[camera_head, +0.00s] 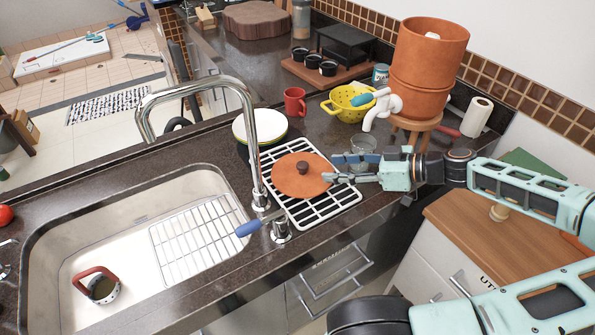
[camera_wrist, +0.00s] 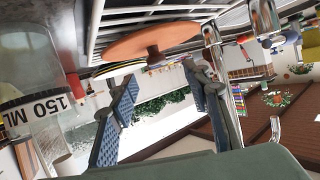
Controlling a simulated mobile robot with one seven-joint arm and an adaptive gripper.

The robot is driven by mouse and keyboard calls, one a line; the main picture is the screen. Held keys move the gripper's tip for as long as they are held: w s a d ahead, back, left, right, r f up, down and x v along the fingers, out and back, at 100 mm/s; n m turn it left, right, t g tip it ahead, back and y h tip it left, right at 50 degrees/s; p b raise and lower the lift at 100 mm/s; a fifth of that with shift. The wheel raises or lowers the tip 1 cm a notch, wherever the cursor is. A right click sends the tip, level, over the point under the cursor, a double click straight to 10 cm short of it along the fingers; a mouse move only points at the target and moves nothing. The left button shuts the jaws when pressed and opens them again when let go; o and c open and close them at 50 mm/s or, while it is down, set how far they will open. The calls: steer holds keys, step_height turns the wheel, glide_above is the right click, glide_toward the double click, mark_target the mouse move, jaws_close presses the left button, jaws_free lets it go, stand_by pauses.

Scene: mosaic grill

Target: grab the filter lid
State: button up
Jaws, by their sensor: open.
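The filter lid (camera_head: 292,182) is a round terracotta-orange disc with a dark brown knob (camera_head: 303,167) on top. It lies flat on a white wire rack (camera_head: 345,194) beside the sink. In the wrist view the lid (camera_wrist: 128,44) and its knob (camera_wrist: 153,51) appear upside down, near the top. My gripper (camera_head: 331,168) is open and empty, just right of the lid in the head view. In the wrist view the two blue-padded fingers (camera_wrist: 162,80) are spread, with the knob seen between and beyond their tips. Contact with the lid is not visible.
The tall faucet (camera_head: 251,130) stands close left of the lid. A clear beaker (camera_head: 363,145) stands near my gripper; it is large in the wrist view (camera_wrist: 38,110). Behind are a plate stack (camera_head: 260,124), red mug (camera_head: 295,101), yellow colander (camera_head: 345,106) and terracotta filter (camera_head: 428,60).

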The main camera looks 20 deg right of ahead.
mark_target(305, 164)
steer(key=shift+w+d+r+t, duration=0.1)
steer(key=shift+w+d+t, duration=0.05)
steer(key=shift+d+t, duration=0.15)
steer(key=shift+w+a, duration=0.25)
steer(key=shift+w, duration=0.05)
steer(key=x, duration=0.4)
steer(key=shift+w+a, duration=0.1)
steer(key=shift+w, duration=0.1)
steer(key=shift+p+x, duration=0.85)
steer(key=shift+x, duration=1.95)
steer(key=shift+s+a, duration=0.1)
steer(key=shift+s, duration=0.05)
steer(key=shift+c, duration=0.4)
jaws_close()
